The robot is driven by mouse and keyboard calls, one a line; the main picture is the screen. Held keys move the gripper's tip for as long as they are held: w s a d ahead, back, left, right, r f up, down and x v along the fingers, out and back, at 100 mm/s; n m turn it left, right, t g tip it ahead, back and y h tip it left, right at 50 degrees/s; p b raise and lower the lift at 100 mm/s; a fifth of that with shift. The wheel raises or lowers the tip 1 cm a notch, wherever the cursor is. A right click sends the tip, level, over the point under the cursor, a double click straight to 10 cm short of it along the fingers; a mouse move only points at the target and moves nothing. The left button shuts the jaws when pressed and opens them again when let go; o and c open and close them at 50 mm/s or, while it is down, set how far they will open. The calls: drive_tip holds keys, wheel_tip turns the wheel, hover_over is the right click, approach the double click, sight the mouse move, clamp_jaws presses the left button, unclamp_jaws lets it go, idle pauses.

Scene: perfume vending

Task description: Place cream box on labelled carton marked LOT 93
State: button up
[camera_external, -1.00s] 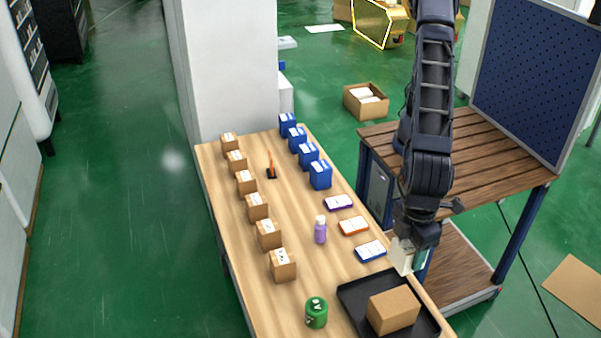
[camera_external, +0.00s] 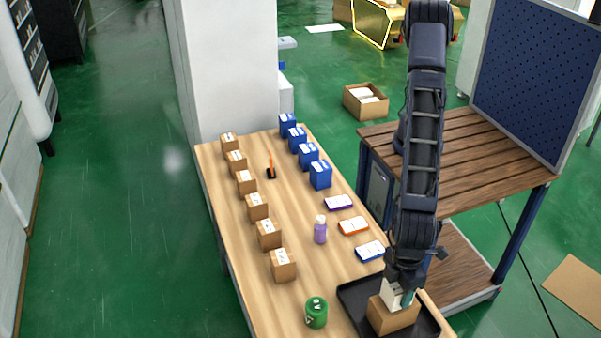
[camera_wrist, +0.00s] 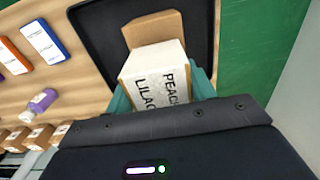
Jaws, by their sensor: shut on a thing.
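The cream box (camera_external: 390,293) is between the teal fingers of my gripper (camera_external: 402,296), which is shut on it. In the wrist view the box (camera_wrist: 155,62) reads "PEACH" and "LILAC" on its two near faces, between the fingers (camera_wrist: 161,93). A larger brown carton (camera_external: 394,319) stands in the black tray, and the cream box overlaps its top in the external view. I cannot tell whether they touch. In the wrist view the carton (camera_wrist: 153,27) is partly hidden behind the box. Several small labelled cartons (camera_external: 284,271) line the table's left edge; I cannot read LOT 93 on any.
The black tray (camera_external: 352,301) lies at the table's near right corner. A green canister (camera_external: 316,312) stands left of it. A purple bottle (camera_external: 320,230), flat blue pack (camera_external: 370,250), orange pack (camera_external: 353,225) and several upright blue boxes (camera_external: 320,174) stand farther up. A wooden-topped bench (camera_external: 480,165) is at right.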

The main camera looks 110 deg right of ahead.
drive_tip(key=shift+f, duration=0.2)
drive_tip(key=shift+f, duration=0.15)
drive_tip(key=o, duration=1)
drive_tip(key=shift+o, duration=0.2)
wheel_tip(320, 180, up, 12)
drive_tip(key=shift+r, duration=0.15)
